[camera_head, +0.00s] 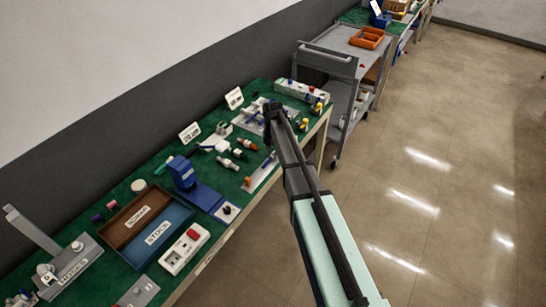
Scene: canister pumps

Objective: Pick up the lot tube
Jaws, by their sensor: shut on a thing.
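My gripper (271,109) is at the far part of the green bench, with my arm reaching up to it from the lower right. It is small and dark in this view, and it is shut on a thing. My arm and the gripper itself hide that thing, so I cannot tell whether it is the lot tube. Several small tube-like parts with orange or red ends (247,144) lie on the green surface left of my arm. I cannot tell whether one of them is the lot tube.
The green bench (118,212) holds a two-part brown and blue tray (190,213), a blue stand (181,172), a white box with a red part (186,248) and a grey fixture (72,270). A grey cart (340,62) stands beyond. The floor at right is clear.

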